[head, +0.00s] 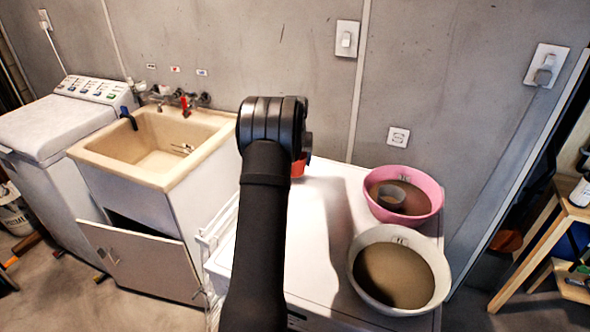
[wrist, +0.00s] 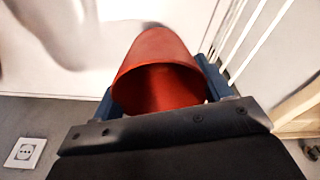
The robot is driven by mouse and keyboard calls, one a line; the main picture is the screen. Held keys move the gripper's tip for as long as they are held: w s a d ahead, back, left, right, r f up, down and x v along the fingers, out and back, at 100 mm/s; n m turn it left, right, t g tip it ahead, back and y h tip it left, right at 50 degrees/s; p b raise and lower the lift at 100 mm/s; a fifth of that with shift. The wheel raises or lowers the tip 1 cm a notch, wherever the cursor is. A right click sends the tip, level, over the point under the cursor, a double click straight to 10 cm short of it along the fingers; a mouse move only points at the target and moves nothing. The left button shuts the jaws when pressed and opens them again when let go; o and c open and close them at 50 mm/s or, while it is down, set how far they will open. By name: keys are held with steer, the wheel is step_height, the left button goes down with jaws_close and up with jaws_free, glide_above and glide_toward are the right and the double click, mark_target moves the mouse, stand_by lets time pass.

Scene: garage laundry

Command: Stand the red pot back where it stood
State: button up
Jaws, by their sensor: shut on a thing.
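The red pot (wrist: 158,50) shows large in the wrist view, with its open rim facing the camera. My gripper (wrist: 160,92) is shut on it, with a blue finger on each side of the pot. In the head view only a small red part of the pot (head: 299,167) shows beside my arm, over the left part of the white top. My arm hides the rest of the pot and the fingers there. I cannot tell whether the pot touches the white surface.
A pink basin (head: 432,190) with a small bowl inside and a pale basin (head: 440,262) stand on the right of the white top (head: 318,240). A white rack (head: 213,240) runs along its left side. The sink (head: 205,165) is further left, and the wall is close behind.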

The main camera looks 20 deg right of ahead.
steer(key=shift+f, duration=1.95)
steer(key=shift+f, duration=0.1)
steer(key=o, duration=1)
steer(key=shift+f, duration=0.1)
steer(key=shift+c, duration=0.2)
step_height(320, 180, up, 12)
steer(key=s, duration=0.1)
steer(key=shift+s+a, duration=0.3)
steer(key=shift+a, duration=0.05)
